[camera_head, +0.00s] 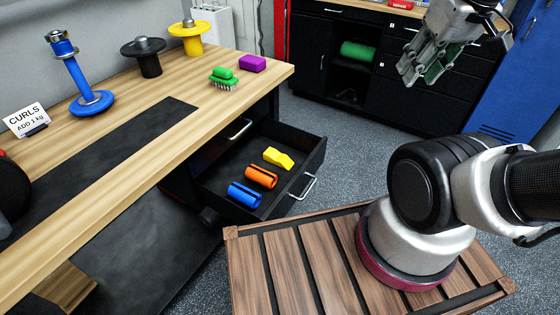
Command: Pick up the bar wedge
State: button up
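A small yellow wedge-shaped block (279,158), which looks like the bar wedge, lies in an open black drawer (312,150) under the workbench. It is at the far end of a row, beside an orange split sleeve (262,176) and a blue split sleeve (245,194). My gripper (421,72) is raised at the upper right, well away from the drawer. Its fingers look spread, and I see nothing between them.
My slatted wooden deck is close to the drawer's front. A black cabinet (395,100) stands behind.

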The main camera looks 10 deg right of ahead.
aim_at(271, 155)
jog(key=i+l+u, duration=0.15)
jog(key=l+u, duration=0.2)
jog(key=i+l+u, duration=0.15)
jog(key=l+u, duration=0.95)
jog(key=i+l, duration=0.05)
jog(key=l, duration=0.05)
